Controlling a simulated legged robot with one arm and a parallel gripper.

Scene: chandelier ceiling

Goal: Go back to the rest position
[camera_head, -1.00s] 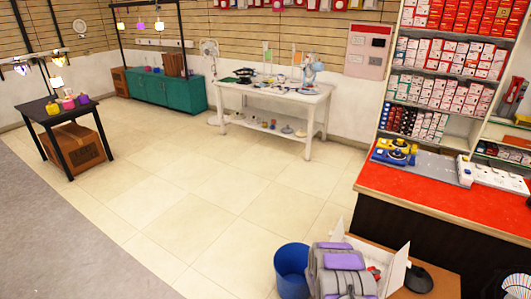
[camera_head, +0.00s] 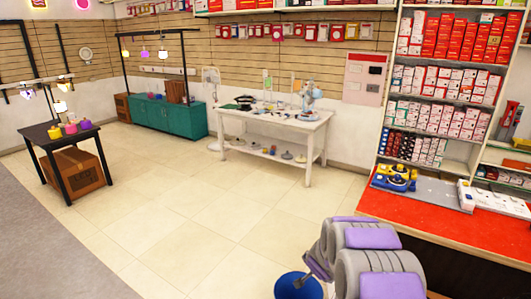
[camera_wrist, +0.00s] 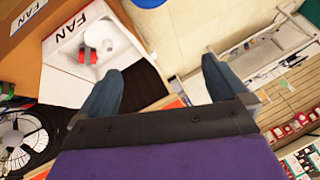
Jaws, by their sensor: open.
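My gripper (camera_wrist: 160,72) shows in the wrist view with its two dark blue-grey fingers spread wide apart. Nothing is between them. Below and beyond the fingers lie an open white box (camera_wrist: 62,58) marked FAN, with a small red item inside, and pale floor. In the head view my grey and purple arm fills the bottom right. Part of the gripper shows at its left end, above the blue bin, but its fingers are not clear there.
A blue bin (camera_head: 292,287) stands below my arm. A red-topped counter (camera_head: 440,222) is at the right, beneath stocked shelves. A black table (camera_head: 45,135) is at the left, a white table (camera_head: 275,118) at the back. Tiled floor between is clear. A black fan (camera_wrist: 22,140) shows in the wrist view.

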